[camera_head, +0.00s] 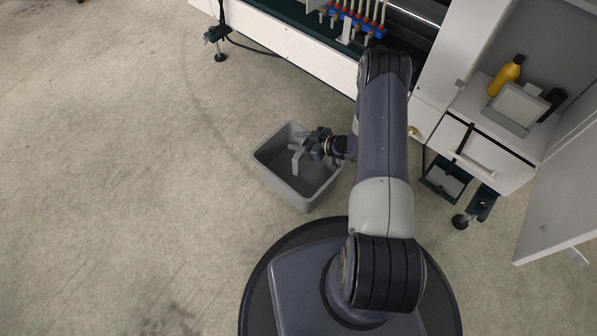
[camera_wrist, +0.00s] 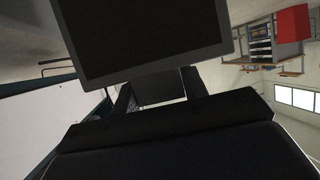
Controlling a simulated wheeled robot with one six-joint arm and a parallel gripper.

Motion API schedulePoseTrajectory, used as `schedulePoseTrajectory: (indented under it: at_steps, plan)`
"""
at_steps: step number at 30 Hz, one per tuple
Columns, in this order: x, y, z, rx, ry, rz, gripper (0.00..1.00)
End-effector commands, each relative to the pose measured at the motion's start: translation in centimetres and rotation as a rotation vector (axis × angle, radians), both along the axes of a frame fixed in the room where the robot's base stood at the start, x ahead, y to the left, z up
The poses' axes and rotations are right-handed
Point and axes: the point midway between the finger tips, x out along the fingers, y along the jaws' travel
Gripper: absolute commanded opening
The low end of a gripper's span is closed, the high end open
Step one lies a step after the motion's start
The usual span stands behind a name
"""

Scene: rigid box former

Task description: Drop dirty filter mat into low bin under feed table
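The low grey bin (camera_head: 262,166) stands on the floor just below and left of the machine. My gripper (camera_head: 300,152) reaches in from the right and is over or inside the bin's mouth; its exact height is unclear. Its fingers stand apart, and in the wrist view the fingers (camera_wrist: 160,98) show a gap with a dark surface behind it. A large dark panel with a lighter grey border (camera_wrist: 150,35) fills the top of the wrist view; I cannot tell whether it is the bin or the mat. I cannot clearly make out the filter mat in the head view.
The white machine (camera_head: 285,48) with its table edge runs above the bin. A white cabinet (camera_head: 485,150) with a yellow bottle (camera_head: 508,74) stands at the right, its door (camera_head: 560,205) open. A levelling foot (camera_head: 220,55) is at upper left. The floor at left is clear.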

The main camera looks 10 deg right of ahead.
Motion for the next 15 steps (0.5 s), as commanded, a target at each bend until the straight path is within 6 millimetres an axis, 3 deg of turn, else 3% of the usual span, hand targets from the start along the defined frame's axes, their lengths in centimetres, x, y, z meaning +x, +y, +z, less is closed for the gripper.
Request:
schedulePoseTrajectory:
  at_steps: [8,15]
  plan:
    - [0.01,0.0,0.03,0.0,0.0,0.0,0.64]
    - [-0.03,-0.05,0.05,0.0,0.0,0.0,0.65]
